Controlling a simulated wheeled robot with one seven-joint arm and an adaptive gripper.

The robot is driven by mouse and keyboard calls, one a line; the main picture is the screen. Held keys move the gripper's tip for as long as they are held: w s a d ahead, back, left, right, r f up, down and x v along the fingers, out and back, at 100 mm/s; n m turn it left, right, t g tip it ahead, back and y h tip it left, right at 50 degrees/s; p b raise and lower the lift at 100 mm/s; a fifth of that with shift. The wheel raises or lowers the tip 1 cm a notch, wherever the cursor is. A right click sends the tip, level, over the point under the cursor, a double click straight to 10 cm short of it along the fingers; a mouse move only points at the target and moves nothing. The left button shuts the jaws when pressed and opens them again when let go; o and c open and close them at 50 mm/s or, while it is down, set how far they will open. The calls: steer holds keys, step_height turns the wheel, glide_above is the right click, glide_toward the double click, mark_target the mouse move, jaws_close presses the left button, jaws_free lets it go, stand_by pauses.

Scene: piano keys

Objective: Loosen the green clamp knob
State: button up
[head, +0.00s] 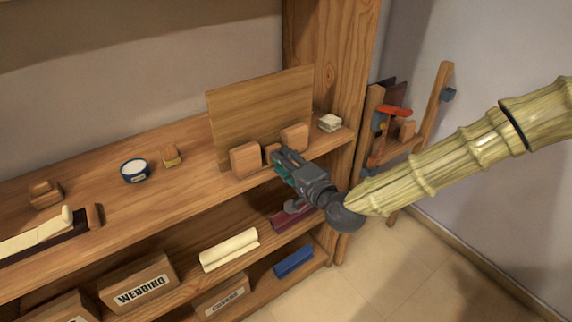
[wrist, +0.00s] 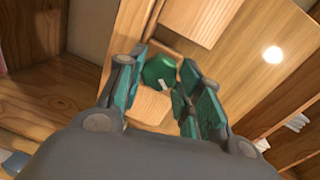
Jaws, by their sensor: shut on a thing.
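The green clamp knob (wrist: 158,71) shows in the wrist view between the fingertips of my gripper (wrist: 160,75), with a small pale mark near its lower edge. My gripper is shut on the knob. In the head view my gripper (head: 284,163) is at the front edge of the upper shelf, by the wooden blocks in front of an upright board. I cannot make out the knob there, as the gripper covers it. A wooden block (head: 245,160) stands left of the gripper and another (head: 294,137) behind it.
The upright board (head: 260,105) stands behind the blocks. On the shelf (head: 190,195) are a round blue-and-white tin (head: 135,171) and a small block (head: 172,155). A tool rack (head: 436,105) stands right.

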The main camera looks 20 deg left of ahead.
steer(key=shift+n+t+b, duration=0.5)
steer(key=shift+n+b, duration=0.45)
steer(key=shift+n, duration=2.35)
steer(key=o, duration=1)
steer(key=shift+o, duration=0.2)
steer(key=v, duration=1.2)
